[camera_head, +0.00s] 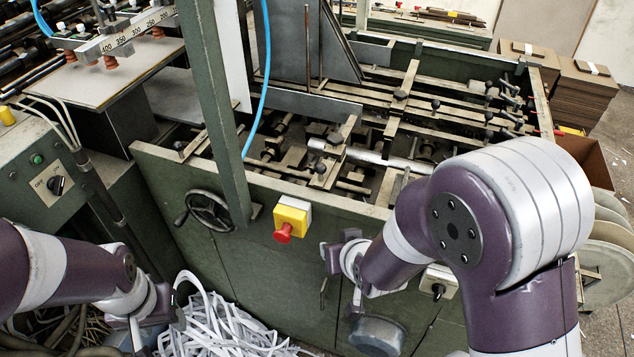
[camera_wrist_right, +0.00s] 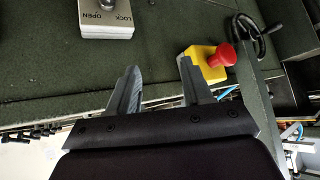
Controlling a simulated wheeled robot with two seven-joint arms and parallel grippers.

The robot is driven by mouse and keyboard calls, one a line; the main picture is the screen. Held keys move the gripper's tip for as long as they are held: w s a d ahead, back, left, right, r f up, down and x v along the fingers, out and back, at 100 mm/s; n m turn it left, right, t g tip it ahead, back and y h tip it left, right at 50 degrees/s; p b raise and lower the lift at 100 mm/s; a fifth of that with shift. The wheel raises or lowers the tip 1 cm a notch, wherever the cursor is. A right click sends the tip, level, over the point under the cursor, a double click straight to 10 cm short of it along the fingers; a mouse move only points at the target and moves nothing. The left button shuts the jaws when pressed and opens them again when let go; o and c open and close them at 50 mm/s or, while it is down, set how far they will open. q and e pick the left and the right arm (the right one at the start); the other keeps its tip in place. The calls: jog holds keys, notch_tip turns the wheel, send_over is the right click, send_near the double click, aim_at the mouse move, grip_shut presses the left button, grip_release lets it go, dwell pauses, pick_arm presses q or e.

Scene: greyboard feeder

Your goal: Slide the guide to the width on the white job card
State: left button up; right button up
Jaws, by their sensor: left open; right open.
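A scale bar (camera_head: 120,38) with printed numbers from 400 down to 200 shows at the upper left, above a flat grey sheet (camera_head: 95,85). I cannot tell which part is the guide, and no job card can be made out for sure. A pale plate with a knob, marked LOCK and OPEN (camera_wrist_right: 105,22), shows in the right wrist view. My right gripper (camera_wrist_right: 160,72) is open and empty, in front of the green machine side, below and right of that plate. My left gripper (camera_head: 155,312) is open at the lower left, by white paper strips.
A yellow box with a red button (camera_head: 291,217) and a handwheel (camera_head: 210,212) stick out from the green machine side. A green post (camera_head: 215,90) and blue hose (camera_head: 263,80) rise before the feeder bed. A control box (camera_head: 50,180) stands left. Paper strips (camera_head: 225,325) heap below.

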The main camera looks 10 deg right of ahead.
jog(key=w+a+t+b, duration=0.1)
jog(key=w+t+b, duration=0.1)
jog(key=t, duration=0.2)
jog(key=m+t, duration=0.2)
jog(key=t, duration=0.3)
send_near(322, 172)
pick_arm(q)
jog(key=shift+s+a+f+p, duration=0.1)
jog(key=shift+a+f+p, duration=0.1)
jog(key=shift+f, duration=0.35)
jog(key=shift+s+a+f+p, duration=0.1)
jog(key=shift+f+p, duration=0.1)
jog(key=shift+f, duration=0.3)
pick_arm(e)
jog(key=shift+h, duration=0.3)
jog(key=w, duration=1.1)
jog(key=shift+w+a+f, duration=0.15)
pick_arm(q)
jog(key=shift+w, duration=0.1)
